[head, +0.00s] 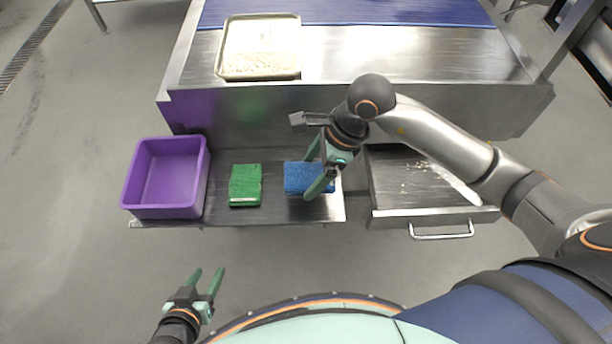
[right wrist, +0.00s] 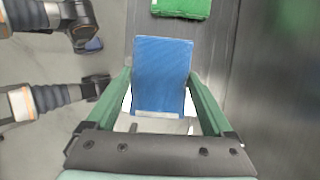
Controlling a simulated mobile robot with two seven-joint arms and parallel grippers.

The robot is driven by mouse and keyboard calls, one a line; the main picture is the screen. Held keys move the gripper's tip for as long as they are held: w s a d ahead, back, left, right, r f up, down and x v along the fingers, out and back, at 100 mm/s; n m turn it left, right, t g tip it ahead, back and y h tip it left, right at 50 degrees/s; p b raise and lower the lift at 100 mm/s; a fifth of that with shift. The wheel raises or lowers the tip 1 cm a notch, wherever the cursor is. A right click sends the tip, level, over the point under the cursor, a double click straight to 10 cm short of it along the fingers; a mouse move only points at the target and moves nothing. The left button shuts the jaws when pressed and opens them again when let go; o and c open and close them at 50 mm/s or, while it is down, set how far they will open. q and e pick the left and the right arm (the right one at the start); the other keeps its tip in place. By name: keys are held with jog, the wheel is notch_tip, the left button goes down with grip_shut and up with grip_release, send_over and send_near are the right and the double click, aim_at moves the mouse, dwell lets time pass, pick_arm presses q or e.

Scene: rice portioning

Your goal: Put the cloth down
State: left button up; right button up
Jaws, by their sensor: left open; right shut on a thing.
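The blue cloth (head: 296,178) is a folded pad at the right part of the low metal shelf. My right gripper (head: 316,176) is shut on it, with one finger on each side. In the right wrist view the cloth (right wrist: 161,75) fills the space between the two green fingers (right wrist: 163,95). It looks to be at or just above the shelf surface; I cannot tell whether it touches. My left gripper (head: 207,281) is open and empty, low in the head view, away from the shelf.
A green pad (head: 245,186) lies on the shelf (head: 272,214) left of the cloth; it also shows in the right wrist view (right wrist: 181,8). A purple bin (head: 165,212) stands at the shelf's left end. A drawer with a handle (head: 441,235) is to the right. A tray (head: 222,70) sits on the counter above.

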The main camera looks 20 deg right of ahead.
aim_at(311, 165)
jog(key=w+f, duration=0.2)
jog(key=f, duration=0.1)
jog(key=shift+w+a, duration=0.15)
jog(key=shift+w, duration=0.05)
notch_tip(311, 165, down, 3)
jog(key=shift+w+f, duration=0.15)
jog(key=shift+f+b, duration=0.1)
jog(key=shift+b, duration=0.2)
